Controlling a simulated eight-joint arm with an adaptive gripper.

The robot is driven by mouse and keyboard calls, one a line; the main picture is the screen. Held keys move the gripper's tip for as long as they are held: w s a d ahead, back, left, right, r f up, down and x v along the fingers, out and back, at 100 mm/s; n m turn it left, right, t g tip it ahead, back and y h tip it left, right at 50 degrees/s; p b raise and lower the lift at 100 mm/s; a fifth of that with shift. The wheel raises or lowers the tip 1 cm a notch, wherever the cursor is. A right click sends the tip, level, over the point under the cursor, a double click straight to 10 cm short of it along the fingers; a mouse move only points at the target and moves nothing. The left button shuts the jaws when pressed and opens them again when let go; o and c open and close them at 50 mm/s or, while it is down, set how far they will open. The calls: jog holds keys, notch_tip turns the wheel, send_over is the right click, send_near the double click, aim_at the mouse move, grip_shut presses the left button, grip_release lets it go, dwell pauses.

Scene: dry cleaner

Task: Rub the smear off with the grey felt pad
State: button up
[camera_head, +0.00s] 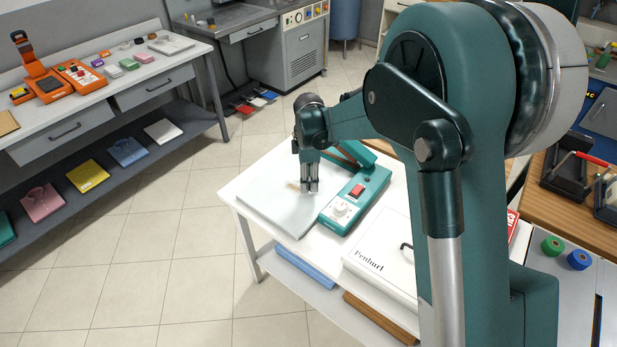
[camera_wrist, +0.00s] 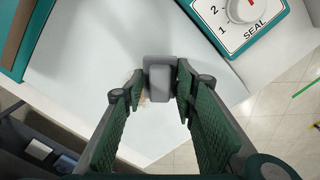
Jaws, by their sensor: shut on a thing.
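My gripper (camera_head: 310,186) is over the pale flat board on the white table. In the wrist view my gripper (camera_wrist: 160,84) is shut on the grey felt pad (camera_wrist: 158,70), which sits between the fingertips. The pad is too small to make out in the head view. A tan-brown smear (camera_head: 293,186) lies on the pale board (camera_head: 272,204), just left of the fingers. In the wrist view the smear (camera_wrist: 138,88) shows beside the pad, partly hidden by the left finger. I cannot tell whether the pad touches the board.
A teal sealing machine (camera_head: 345,207) with a white dial and red switch stands right of the board. A white lidded box (camera_head: 378,257) lies nearer the front. The board's left part is clear. A bench (camera_head: 150,72) with orange devices stands at the left.

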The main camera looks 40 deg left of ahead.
aim_at(287, 182)
jog(key=shift+f, duration=0.9)
notch_tip(287, 182, down, 2)
jog(key=shift+f+b, duration=0.1)
jog(key=shift+b, duration=0.4)
jog(key=shift+a, duration=0.85)
jog(key=shift+c, duration=0.3)
jog(key=shift+a+p, duration=1)
jog(key=shift+a, duration=4.2)
jog(key=shift+d+p, duration=0.75)
jog(key=shift+d, duration=5.3)
jog(key=shift+s+p, duration=0.3)
jog(key=shift+s, duration=0.05)
jog(key=shift+a, duration=0.75)
jog(key=shift+a+f+b, duration=0.1)
jog(key=shift+a+b, duration=0.2)
jog(key=shift+a, duration=0.05)
jog(key=shift+a+b, duration=0.5)
jog(key=shift+a, duration=4.4)
jog(key=shift+d+r+b, duration=0.2)
jog(key=shift+d+b, duration=0.15)
jog(key=shift+d, duration=0.65)
jog(key=shift+d+f+b, duration=0.1)
jog(key=shift+d+b, duration=0.6)
jog(key=shift+d, duration=4.35)
jog(key=shift+r+p, duration=1.25)
jog(key=shift+r, duration=2.95)
